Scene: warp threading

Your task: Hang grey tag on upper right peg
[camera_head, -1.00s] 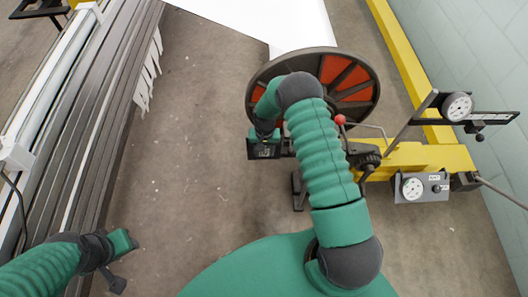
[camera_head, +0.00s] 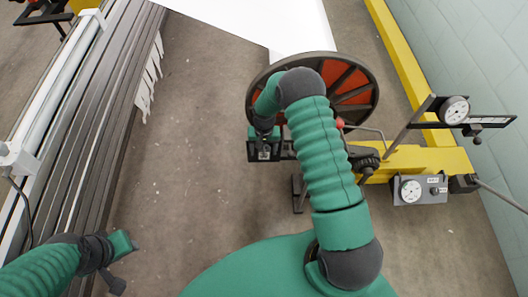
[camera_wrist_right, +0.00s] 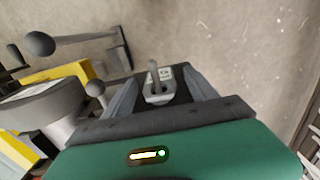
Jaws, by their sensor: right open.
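My right gripper (camera_head: 264,152) is beside the dark wheel, at the end of my green arm. In the right wrist view its two grey fingers (camera_wrist_right: 162,95) stand apart. Between them is a small grey tag-like piece (camera_wrist_right: 158,94) with a short grey peg (camera_wrist_right: 153,66) standing up at it. Neither finger visibly touches it, and I cannot tell whether the peg passes through a hole. A dark plate with a pale label (camera_wrist_right: 166,74) lies behind it. My left gripper (camera_head: 124,264) is at the lower left, away from this; its fingers are unclear.
The spoked wheel (camera_head: 356,96) with red panels stands close beyond my right gripper. A yellow frame (camera_head: 430,158) carries dial boxes (camera_head: 411,190) at right. Dark rails (camera_head: 95,130) with hanging white strips (camera_head: 148,82) run along the left. Open floor (camera_head: 195,150) lies between.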

